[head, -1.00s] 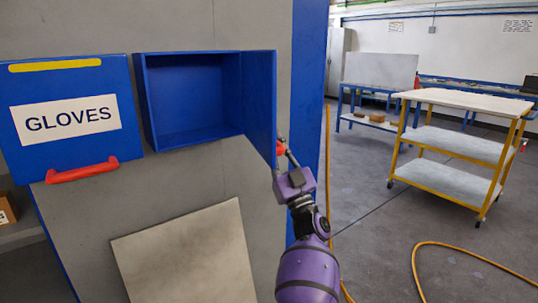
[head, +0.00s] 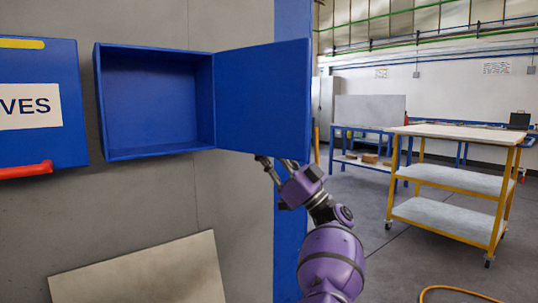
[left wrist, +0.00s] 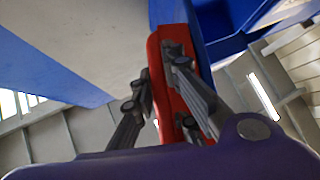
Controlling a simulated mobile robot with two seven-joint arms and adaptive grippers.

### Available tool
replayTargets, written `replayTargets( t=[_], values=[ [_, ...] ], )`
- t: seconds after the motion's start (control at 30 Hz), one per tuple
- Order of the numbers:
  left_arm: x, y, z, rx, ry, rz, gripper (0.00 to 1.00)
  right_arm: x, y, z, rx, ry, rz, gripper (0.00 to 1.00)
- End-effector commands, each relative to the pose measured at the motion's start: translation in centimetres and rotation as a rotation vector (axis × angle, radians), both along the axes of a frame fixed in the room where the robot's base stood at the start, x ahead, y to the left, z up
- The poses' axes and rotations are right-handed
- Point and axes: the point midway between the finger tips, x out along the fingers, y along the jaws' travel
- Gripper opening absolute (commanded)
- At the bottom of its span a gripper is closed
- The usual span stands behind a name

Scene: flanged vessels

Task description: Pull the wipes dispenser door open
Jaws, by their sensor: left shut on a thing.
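The wipes dispenser (head: 155,100) is an open blue box on the grey wall panel, and its inside looks empty. Its blue door (head: 263,95) is swung wide open to the right, its inner face toward me. My left gripper (head: 272,165) is at the door's lower edge, with the fingertips partly hidden behind it. In the left wrist view my left gripper (left wrist: 160,70) is shut on the red door handle (left wrist: 165,85), one finger on each side. The handle is hidden behind the door in the head view. My right gripper is not in view.
A closed blue gloves dispenser (head: 40,105) with a red handle (head: 28,170) is left of the open box. A pale panel (head: 150,272) leans below. A yellow-framed cart (head: 455,180) and a blue bench (head: 365,165) stand at the right, with open floor before them.

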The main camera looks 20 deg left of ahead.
Motion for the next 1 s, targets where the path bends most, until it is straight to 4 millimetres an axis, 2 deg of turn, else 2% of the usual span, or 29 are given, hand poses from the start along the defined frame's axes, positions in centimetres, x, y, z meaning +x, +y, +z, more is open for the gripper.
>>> replayTargets(
  t=[0.4,0.43,0.5,0.83,1.0],
  values=[
    [0.2,-0.1,0.2,0.001,0.001,-0.003,0.0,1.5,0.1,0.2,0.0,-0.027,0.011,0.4],
    [0.2,-0.1,0.2,0.001,0.001,-0.003,0.16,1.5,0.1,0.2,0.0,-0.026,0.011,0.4],
    [0.1,-0.1,0.2,0.001,0.0,-0.003,0.22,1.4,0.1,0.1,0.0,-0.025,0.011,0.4],
    [0.1,-0.2,-0.1,0.0,0.001,0.001,0.22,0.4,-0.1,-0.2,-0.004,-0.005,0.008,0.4],
    [0.1,-1.7,-1.6,0.0,0.004,-0.001,0.22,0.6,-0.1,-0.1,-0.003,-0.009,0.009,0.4]
  ],
)
